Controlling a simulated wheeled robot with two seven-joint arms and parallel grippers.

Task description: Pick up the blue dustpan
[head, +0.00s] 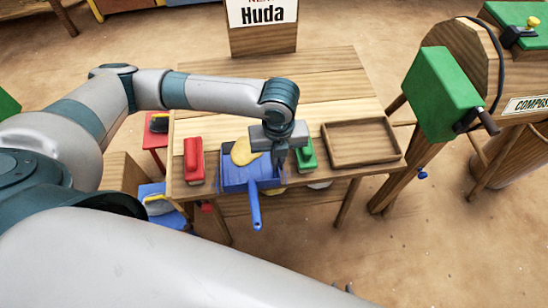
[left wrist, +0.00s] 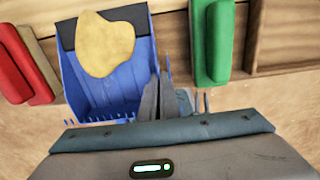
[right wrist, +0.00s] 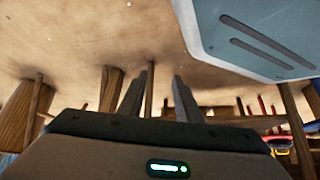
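The blue dustpan (head: 232,179) is at the front edge of the wooden table in the head view, its handle (head: 255,208) pointing towards me past the edge. A flat tan piece (head: 243,151) lies in its pan. The pan also shows in the left wrist view (left wrist: 92,88); the handle is hidden there. My left gripper (head: 277,164) is at the pan's right side. Its fingers (left wrist: 159,82) are close together, apparently shut on the right side wall; the contact is partly hidden. My right gripper (right wrist: 159,88) is open and empty, low with table legs beyond; its fingers are out of the head view.
A red block-like brush (head: 194,160) lies left of the dustpan and a green one (head: 306,155) right of it. A wooden tray (head: 361,143) is at the table's right. A green box with a crank (head: 440,92) stands further right.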

